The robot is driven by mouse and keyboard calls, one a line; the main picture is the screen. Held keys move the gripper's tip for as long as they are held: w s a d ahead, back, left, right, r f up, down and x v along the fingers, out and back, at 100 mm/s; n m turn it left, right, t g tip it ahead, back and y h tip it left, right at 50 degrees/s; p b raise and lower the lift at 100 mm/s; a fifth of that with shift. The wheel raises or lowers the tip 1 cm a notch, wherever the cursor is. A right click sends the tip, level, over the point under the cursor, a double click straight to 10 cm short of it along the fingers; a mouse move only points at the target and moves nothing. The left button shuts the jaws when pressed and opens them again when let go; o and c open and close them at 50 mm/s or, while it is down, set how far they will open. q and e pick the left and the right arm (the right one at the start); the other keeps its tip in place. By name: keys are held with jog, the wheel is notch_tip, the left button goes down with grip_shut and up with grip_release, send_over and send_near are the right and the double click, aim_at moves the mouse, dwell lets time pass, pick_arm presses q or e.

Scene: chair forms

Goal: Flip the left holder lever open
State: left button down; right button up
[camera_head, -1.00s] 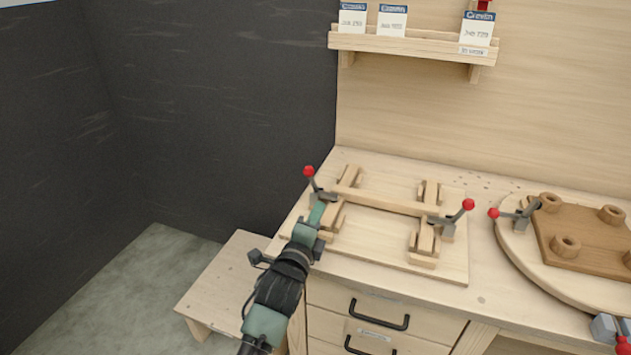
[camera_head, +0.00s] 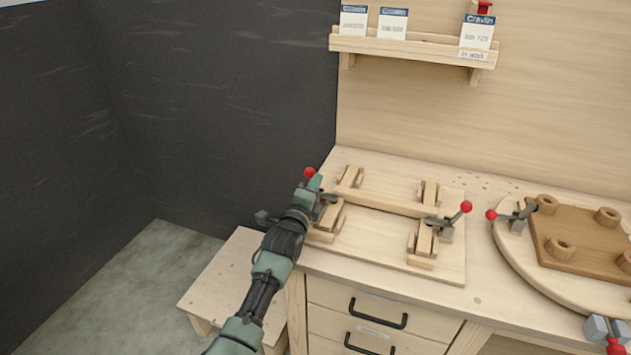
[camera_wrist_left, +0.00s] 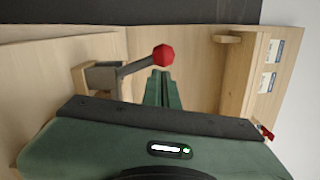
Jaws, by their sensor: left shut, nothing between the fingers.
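The left holder lever has a red ball knob (camera_head: 309,172) and stands at the left end of the wooden fixture (camera_head: 385,240). In the left wrist view the same red knob (camera_wrist_left: 163,55) sits on a grey arm from a grey clamp (camera_wrist_left: 103,75) on a wood block. My left gripper (camera_head: 315,183) is shut and empty, its green fingertips right beside the knob. In the left wrist view the closed fingers (camera_wrist_left: 162,82) point just below the knob; whether they touch it I cannot tell. The gripper hides the lever's base in the head view. My right gripper is out of view.
A second red-knobbed lever (camera_head: 466,207) stands on the fixture's right side. A round board (camera_head: 510,250) with a brown block (camera_head: 585,235) lies at right. A card shelf (camera_head: 410,47) hangs on the back wall. A low wooden stool (camera_head: 225,275) stands left of the drawers.

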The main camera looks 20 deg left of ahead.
pick_arm(q)
jog(key=shift+d, duration=0.1)
jog(key=shift+a+n, duration=0.35)
jog(key=shift+n, duration=0.15)
jog(key=shift+a+n+p, duration=0.35)
jog(key=shift+a+n, duration=0.25)
jog(key=shift+n, duration=0.4)
jog(key=a+n, duration=0.1)
jog(key=n, duration=0.1)
jog(key=a+f+n, duration=0.1)
jog(key=shift+w+n, duration=0.1)
jog(key=shift+n, duration=0.3)
jog(key=n, duration=0.1)
jog(key=a+f+n, duration=0.1)
jog(key=n, duration=0.1)
jog(key=shift+a+f+g, duration=0.1)
jog(key=shift+a+g, duration=0.15)
jog(key=shift+g, duration=0.05)
jog(key=n, duration=0.2)
jog(key=a+f+n+b, duration=0.1)
jog(key=n, duration=0.1)
jog(key=shift+f, duration=0.3)
jog(key=shift+f+b, duration=0.2)
jog(key=shift+b, duration=0.1)
jog(key=shift+a+f, duration=0.1)
jog(key=shift+f, duration=0.05)
